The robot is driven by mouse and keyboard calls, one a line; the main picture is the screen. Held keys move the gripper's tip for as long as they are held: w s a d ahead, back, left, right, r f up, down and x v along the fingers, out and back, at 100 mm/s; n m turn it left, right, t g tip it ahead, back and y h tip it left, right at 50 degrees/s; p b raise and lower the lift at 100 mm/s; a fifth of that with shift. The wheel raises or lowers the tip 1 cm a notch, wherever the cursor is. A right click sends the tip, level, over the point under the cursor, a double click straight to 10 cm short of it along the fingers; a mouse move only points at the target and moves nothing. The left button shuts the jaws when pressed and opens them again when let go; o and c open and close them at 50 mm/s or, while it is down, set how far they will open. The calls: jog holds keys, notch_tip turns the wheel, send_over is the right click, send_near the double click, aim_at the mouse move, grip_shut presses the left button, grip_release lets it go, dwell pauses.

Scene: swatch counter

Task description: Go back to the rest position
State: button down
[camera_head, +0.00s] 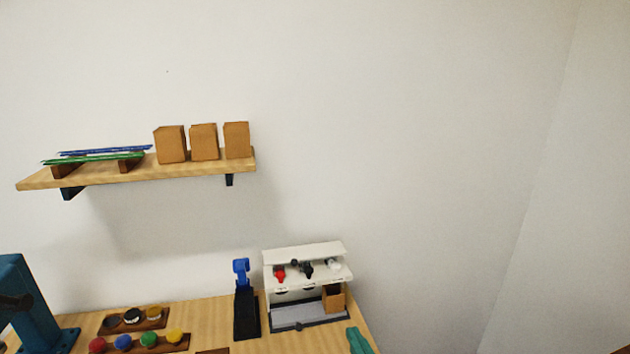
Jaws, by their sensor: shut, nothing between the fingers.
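My gripper is not in view, and I see no part of my arm that I can be sure of. The wooden counter (205,312) runs along the bottom of the head view, cut off by the lower edge. On it stands a white machine (305,252) with a red, a black and a white knob-like part on its front. A small brown box (334,298) sits inside its open bay at the right.
A black stand with a blue top (241,270) is left of the machine. Racks (135,321) hold coloured round pieces. A dark teal device (35,305) is far left; a teal item (357,341) lies front right. A wall shelf (200,169) carries brown blocks and long strips.

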jog(key=s+a+f+m+h, duration=0.2)
jog(key=s+f, duration=0.4)
jog(key=f, duration=0.4)
jog(key=s+a+f+m+h, duration=0.1)
jog(key=s+f+m, duration=0.1)
jog(key=s+f, duration=0.6)
jog(key=s+a+f+n, duration=0.1)
jog(key=s+a, duration=0.1)
jog(key=s, duration=0.9)
jog(key=s+a+f+n, duration=0.1)
jog(key=s+a+f, duration=0.1)
jog(key=s, duration=0.9)
jog(key=shift+a+f+t, duration=0.3)
jog(key=shift+a, duration=0.25)
